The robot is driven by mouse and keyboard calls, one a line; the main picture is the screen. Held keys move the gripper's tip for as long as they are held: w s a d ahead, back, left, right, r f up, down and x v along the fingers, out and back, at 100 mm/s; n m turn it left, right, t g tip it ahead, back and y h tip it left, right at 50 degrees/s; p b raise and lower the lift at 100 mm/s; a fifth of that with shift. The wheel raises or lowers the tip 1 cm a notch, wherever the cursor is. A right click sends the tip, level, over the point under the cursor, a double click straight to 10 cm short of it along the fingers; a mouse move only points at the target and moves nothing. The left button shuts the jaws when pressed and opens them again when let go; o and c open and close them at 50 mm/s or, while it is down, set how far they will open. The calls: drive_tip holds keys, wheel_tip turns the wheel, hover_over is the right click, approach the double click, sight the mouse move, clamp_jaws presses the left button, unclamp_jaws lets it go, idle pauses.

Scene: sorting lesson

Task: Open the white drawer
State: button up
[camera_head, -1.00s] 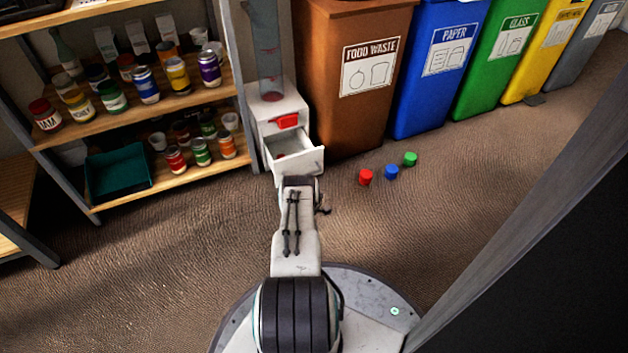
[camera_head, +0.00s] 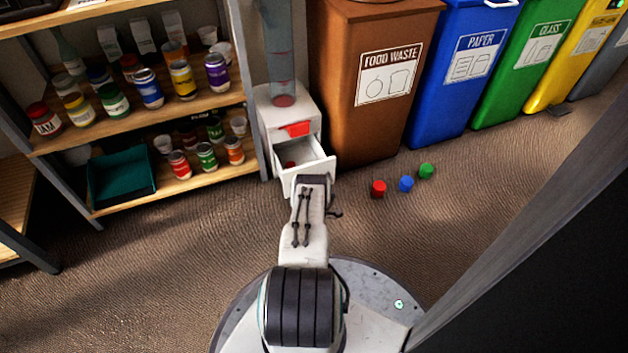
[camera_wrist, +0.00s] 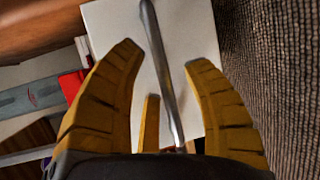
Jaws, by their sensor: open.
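The white drawer (camera_head: 311,161) stands pulled out of the lower part of a small white cabinet (camera_head: 271,119) in the head view. A little red thing (camera_head: 290,164) shows inside it. In the wrist view the white drawer front (camera_wrist: 188,32) fills the upper middle, with a grey metal bar handle (camera_wrist: 161,62) crossing it. My gripper (camera_wrist: 166,54) has its yellow fingers spread apart, with the handle between them; I cannot tell whether any finger touches it. In the head view my arm's end hides the gripper and handle at the drawer front.
A brown food waste bin (camera_head: 345,125) stands close right of the cabinet. A shelf of cans (camera_head: 185,182) stands left. Red (camera_head: 378,189), blue (camera_head: 406,184) and green (camera_head: 426,171) pieces lie on the floor.

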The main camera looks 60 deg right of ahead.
drive_tip(key=shift+d, duration=0.1)
drive_tip(key=shift+o, duration=0.2)
clamp_jaws()
idle(0.5)
